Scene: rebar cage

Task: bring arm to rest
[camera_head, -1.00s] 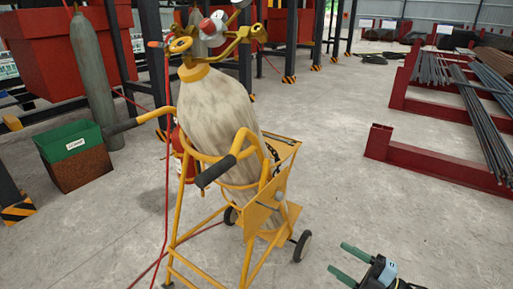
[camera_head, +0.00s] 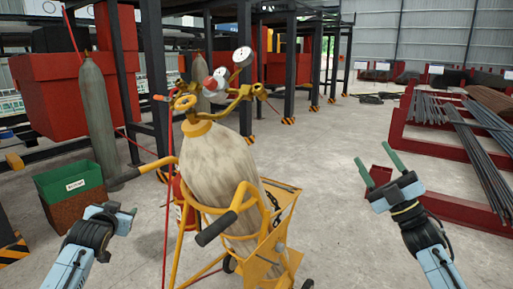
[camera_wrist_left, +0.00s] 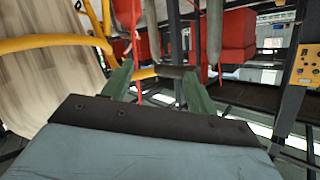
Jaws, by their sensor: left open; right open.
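My left gripper (camera_head: 124,212) is at the lower left in the head view, left of the yellow cylinder cart (camera_head: 262,255). In the left wrist view its two green fingers (camera_wrist_left: 158,84) stand apart with nothing held between them. A black cart handle shows beyond them, and I cannot tell how far off it is. My right gripper (camera_head: 379,163) is to the right of the cart, with its green fingers spread and empty. It is held above the concrete floor. The fingers of the left gripper are hard to make out in the head view.
A worn gas cylinder (camera_head: 218,170) with gauges leans in the cart between my grippers. A green and brown bin (camera_head: 75,188) and a grey cylinder (camera_head: 96,115) stand at the left. Red racks with steel bars (camera_head: 470,150) are at the right. Open floor lies behind the cart.

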